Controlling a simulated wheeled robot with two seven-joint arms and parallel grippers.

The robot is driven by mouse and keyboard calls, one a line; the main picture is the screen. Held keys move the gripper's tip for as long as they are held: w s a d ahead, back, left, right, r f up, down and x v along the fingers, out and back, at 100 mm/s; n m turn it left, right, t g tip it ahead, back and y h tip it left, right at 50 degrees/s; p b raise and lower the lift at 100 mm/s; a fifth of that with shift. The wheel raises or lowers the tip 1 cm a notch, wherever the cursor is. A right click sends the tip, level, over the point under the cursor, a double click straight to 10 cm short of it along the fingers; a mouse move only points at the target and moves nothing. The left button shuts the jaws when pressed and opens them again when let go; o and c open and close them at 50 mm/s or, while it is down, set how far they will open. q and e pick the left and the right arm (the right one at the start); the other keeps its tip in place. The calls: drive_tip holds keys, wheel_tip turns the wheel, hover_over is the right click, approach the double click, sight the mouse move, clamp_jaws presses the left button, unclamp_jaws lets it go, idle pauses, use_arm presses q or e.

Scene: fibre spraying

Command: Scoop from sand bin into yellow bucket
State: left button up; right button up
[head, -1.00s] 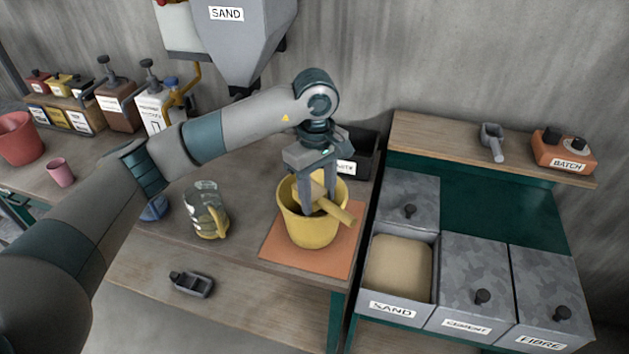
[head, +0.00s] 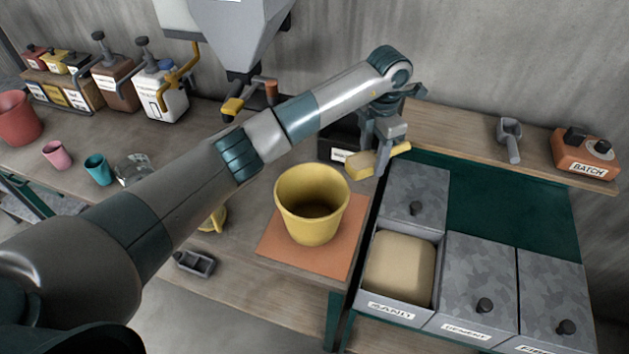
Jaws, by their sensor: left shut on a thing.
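The yellow bucket (head: 312,208) stands upright on an orange mat (head: 335,257), its inside dark. The open sand bin (head: 368,303), labelled SAND, holds pale sand (head: 400,266) and is to the right of the bucket. My left gripper (head: 383,160) is shut on a yellow scoop (head: 360,165), above the gap between bucket and bins, near the back. The scoop's handle points right; what is in its bowl cannot be made out. My right gripper is out of view.
Lidded cement (head: 468,284) and fibre (head: 551,296) bins stand right of the sand bin. A shelf behind holds a grey scoop (head: 510,140) and an orange batch box (head: 576,154). A grey hopper (head: 235,30) hangs above the table. A glass jug is partly hidden by my arm.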

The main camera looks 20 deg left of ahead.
use_arm(q)
drive_tip(key=shift+w+d+f, duration=0.1)
drive_tip(key=shift+w+f, duration=0.05)
drive_tip(key=shift+f, duration=0.15)
